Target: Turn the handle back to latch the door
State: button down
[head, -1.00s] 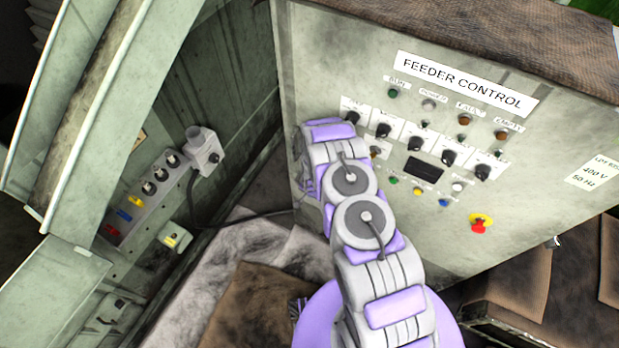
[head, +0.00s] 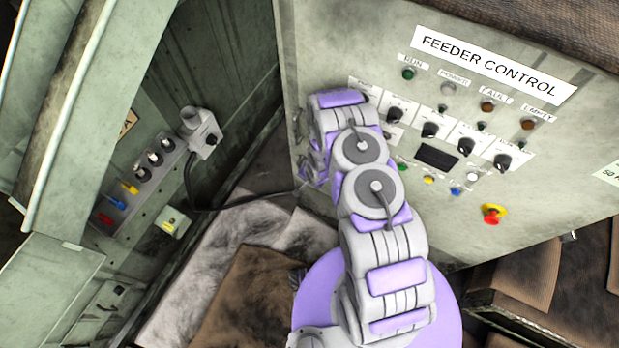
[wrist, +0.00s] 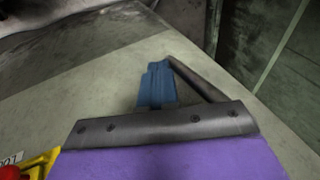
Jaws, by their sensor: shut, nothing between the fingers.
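The grey-green cabinet front (head: 450,215), labelled FEEDER CONTROL, fills the right of the head view. I cannot tell there whether its door is fully flush. My gripper (head: 313,160) is at the left edge of this front, mostly hidden behind my own arm. In the wrist view my gripper (wrist: 165,122) shows as a purple body with a dark grey bar across it, and it is shut and empty. A blue piece (wrist: 157,88) with a slanted dark bar is just beyond it, over the pale panel. I cannot tell whether that is the handle. No handle shows in the head view.
A red and yellow emergency button (head: 492,214) sits low on the front, below several knobs. Brown and white sheets (head: 245,290) lie on the floor.

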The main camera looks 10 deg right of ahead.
jog(key=shift+w+a+f, duration=0.15)
jog(key=shift+a, duration=0.35)
jog(key=shift+d+t+y, duration=0.3)
jog(key=shift+a, duration=0.15)
